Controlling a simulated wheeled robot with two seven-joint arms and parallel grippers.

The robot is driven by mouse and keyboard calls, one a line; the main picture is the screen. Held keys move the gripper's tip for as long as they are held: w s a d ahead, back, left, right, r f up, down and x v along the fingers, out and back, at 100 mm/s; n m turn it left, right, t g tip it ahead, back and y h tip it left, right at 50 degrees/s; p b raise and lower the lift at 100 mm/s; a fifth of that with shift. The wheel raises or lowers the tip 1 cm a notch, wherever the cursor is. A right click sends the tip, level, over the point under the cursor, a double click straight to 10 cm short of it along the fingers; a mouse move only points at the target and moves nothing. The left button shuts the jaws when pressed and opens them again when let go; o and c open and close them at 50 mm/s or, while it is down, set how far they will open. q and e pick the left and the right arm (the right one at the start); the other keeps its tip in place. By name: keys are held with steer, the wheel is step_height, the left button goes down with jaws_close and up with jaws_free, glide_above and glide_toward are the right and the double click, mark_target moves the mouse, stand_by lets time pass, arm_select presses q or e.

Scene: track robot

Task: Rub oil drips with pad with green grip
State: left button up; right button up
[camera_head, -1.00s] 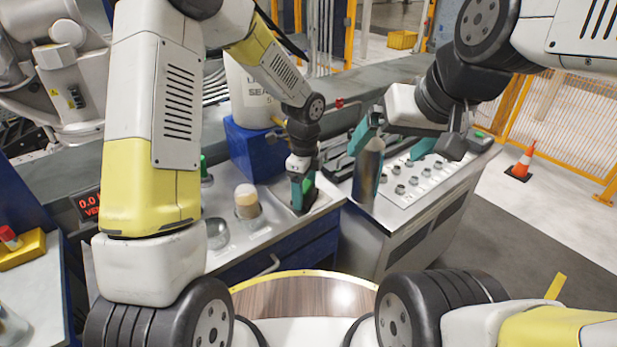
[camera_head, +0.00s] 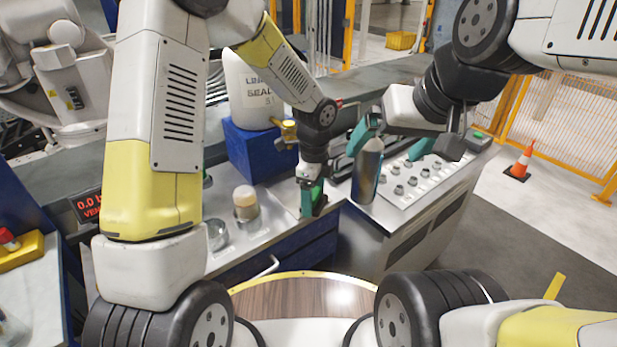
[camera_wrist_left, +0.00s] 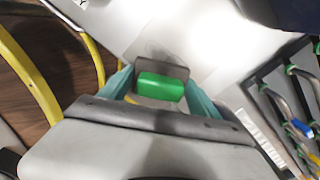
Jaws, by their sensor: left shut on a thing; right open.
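My left gripper (camera_head: 312,188) is shut on the green grip of the pad, over the right end of the steel worktop (camera_head: 262,232). The left wrist view shows the green grip (camera_wrist_left: 158,87) between the teal fingers, with the dark pad (camera_wrist_left: 146,66) under it, at the pale metal surface. A faint greyish smear (camera_wrist_left: 160,46) lies just beyond the pad; I cannot tell whether it is oil. My right gripper (camera_head: 393,143) is open above the right-hand bench, its left finger close to a grey cylinder (camera_head: 368,172).
Left of the pad stand a jar with a tan top (camera_head: 245,203) and a metal cup (camera_head: 217,235). A blue box (camera_head: 255,150) carries a white sealant container (camera_head: 250,92) behind. A tray with several metal fittings (camera_head: 412,178) lies at right. A wooden round surface (camera_head: 300,295) is in front.

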arm_select(q)
steer(key=shift+w+a+f, duration=0.15)
steer(key=shift+w+a, duration=0.45)
steer(key=shift+w, duration=0.15)
steer(key=shift+w+a+f, duration=0.15)
steer(key=shift+w+a, duration=0.45)
steer(key=shift+w, duration=0.15)
steer(key=shift+w+a, duration=0.1)
steer(key=shift+c, duration=0.9)
steer(key=shift+r, duration=3.1)
steer(key=shift+r, duration=0.1)
steer(key=shift+r, duration=1.4)
